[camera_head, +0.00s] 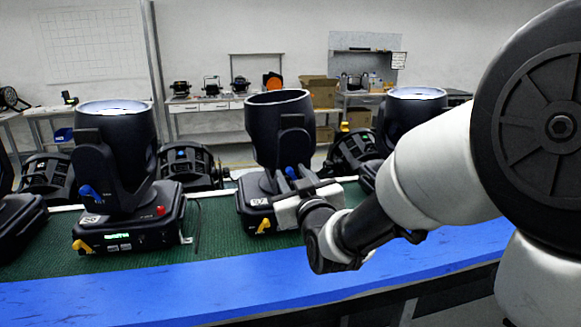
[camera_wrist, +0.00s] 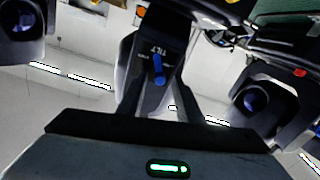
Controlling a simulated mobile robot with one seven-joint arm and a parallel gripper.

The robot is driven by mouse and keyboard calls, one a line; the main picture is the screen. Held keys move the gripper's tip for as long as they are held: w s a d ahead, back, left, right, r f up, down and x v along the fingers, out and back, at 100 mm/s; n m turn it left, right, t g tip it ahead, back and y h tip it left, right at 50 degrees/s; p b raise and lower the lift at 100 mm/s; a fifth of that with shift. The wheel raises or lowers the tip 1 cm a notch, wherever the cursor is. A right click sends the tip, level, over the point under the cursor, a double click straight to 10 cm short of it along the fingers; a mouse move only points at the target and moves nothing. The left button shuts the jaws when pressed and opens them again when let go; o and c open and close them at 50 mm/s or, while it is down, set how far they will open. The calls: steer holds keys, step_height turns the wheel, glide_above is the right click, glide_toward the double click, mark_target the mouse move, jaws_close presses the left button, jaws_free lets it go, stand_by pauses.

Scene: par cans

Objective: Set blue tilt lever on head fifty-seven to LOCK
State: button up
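Head fifty-seven (camera_head: 280,125) is the dark moving head in the middle of the head view, with a "57" label (camera_head: 257,202) on its base. Its blue tilt lever (camera_wrist: 158,70) shows in the wrist view beside the word TILT on the dark yoke arm. In the head view the lever (camera_head: 290,172) is small and partly hidden by my gripper (camera_head: 296,184). My gripper is in front of the yoke, and its two dark fingers are apart with the lever between them in the wrist view. I cannot tell whether either finger touches it. No LOCK marking is readable.
Another moving head (camera_head: 115,150) with its own blue lever (camera_head: 91,194) stands to the left, and one more (camera_head: 412,105) stands behind my arm. The heads stand on a green mat (camera_head: 215,240) with a blue front edge (camera_head: 190,290). Yellow levers (camera_head: 264,226) stick out at the base fronts.

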steer(key=shift+w, duration=0.15)
jaws_close()
